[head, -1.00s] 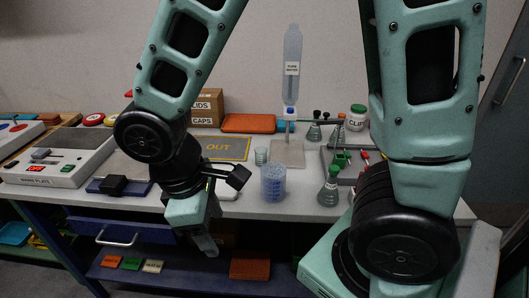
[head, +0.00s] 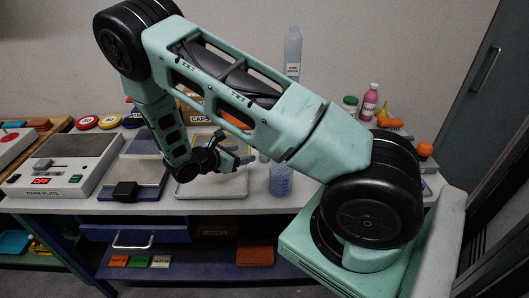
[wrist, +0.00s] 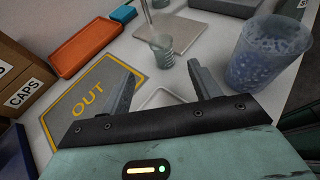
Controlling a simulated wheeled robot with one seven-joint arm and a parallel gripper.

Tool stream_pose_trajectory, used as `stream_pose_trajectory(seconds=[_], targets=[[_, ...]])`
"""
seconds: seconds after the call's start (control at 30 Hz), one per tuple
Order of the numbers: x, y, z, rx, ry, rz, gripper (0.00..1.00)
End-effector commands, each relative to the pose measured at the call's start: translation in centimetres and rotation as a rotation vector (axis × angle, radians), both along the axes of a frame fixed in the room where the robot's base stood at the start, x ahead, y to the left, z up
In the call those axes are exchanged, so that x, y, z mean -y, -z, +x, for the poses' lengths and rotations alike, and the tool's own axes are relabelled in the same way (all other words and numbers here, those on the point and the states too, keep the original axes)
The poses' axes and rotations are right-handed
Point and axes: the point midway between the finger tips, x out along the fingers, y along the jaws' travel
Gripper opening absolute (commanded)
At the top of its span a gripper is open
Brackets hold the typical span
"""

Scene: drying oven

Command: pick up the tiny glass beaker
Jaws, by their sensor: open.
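The tiny glass beaker (wrist: 163,48) is clear and stands upright on the bench in the wrist view, just beyond the "OUT" mat. In the head view it is mostly or wholly hidden by my arm. My gripper (wrist: 162,72) is open and empty, its two fingers pointing toward the beaker. The beaker shows in line with the gap between the fingertips, apart from them and farther out. In the head view my gripper (head: 236,158) is low over the bench by the mat.
A larger cup of blue beads (wrist: 268,50) stands close to the right finger; it also shows in the head view (head: 281,180). The "OUT" mat (wrist: 92,98), an orange tray (wrist: 88,43) and a "CAPS" box (wrist: 22,85) lie left. A stand base (wrist: 172,28) is behind the beaker.

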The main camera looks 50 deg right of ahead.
Motion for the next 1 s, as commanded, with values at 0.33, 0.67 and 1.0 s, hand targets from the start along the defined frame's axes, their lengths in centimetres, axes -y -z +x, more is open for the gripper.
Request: stream_pose_trajectory(seconds=[0.33,0.67,1.0], targets=[[6.4,2.4,-0.7,-0.002,0.003,0.002,0.62],[8.9,3.4,-1.0,-0.001,0.004,0.003,0.62],[12.5,5.1,-1.3,0.001,0.001,0.003,0.62]])
